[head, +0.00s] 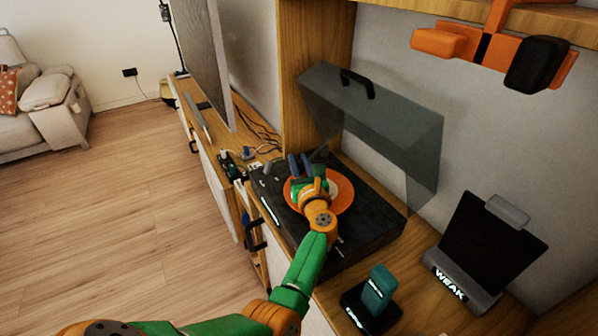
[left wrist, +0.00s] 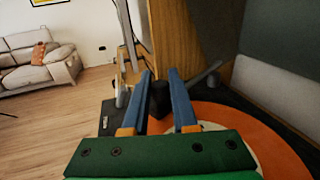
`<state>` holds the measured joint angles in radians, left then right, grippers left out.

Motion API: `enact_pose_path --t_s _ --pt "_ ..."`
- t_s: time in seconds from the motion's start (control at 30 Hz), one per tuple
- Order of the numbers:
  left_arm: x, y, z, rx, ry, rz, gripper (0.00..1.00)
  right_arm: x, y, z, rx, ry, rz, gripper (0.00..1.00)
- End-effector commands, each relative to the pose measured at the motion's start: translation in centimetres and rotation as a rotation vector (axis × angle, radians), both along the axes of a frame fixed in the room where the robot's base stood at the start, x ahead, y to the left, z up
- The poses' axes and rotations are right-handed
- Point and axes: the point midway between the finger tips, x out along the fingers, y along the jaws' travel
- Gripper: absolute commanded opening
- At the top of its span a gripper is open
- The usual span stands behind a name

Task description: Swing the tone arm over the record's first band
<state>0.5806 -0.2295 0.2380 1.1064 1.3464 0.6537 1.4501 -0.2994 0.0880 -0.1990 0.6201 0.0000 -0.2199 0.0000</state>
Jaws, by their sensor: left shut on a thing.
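The turntable (head: 372,236) is a dark, flat deck on the wooden cabinet, with its smoked lid (head: 400,130) standing open. An orange record (head: 345,202) with a pale centre lies on it, partly covered by my left gripper (head: 300,166). In the left wrist view the record (left wrist: 235,112) lies below and right of my blue fingers (left wrist: 160,97). A dark, upright cylindrical piece (left wrist: 160,92) stands between them, and they are shut on it. A grey bar, the tone arm (left wrist: 206,74), runs behind the right finger. Where it joins the dark piece is hidden. My right gripper is out of view.
A teal device on a dark stand (head: 378,290) and a black screen marked WEAK (head: 485,250) stand at the cabinet's near end. Cables and small items (head: 232,168) lie beyond the deck. An orange bracket with a black pad (head: 490,50) hangs below the shelf. The floor at left is clear.

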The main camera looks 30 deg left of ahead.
Motion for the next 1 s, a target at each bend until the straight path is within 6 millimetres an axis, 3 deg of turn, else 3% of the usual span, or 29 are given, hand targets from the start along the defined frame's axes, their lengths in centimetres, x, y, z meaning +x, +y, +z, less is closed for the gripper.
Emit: enact_pose_path --t_s 0.47,0.5,0.6,1.0 --pt "0.0 0.13 0.13 0.001 -0.002 0.021 0.0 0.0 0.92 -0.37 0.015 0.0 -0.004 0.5" --pt "0.0 0.13 0.13 0.001 -0.002 0.021 0.29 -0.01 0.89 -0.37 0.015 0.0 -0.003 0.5" --pt "0.0 0.13 0.12 0.001 -0.002 0.021 0.56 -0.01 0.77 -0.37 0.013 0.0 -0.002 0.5" --pt "0.03 -0.05 -0.02 0.0 -0.001 0.019 0.57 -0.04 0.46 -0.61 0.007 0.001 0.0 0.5"
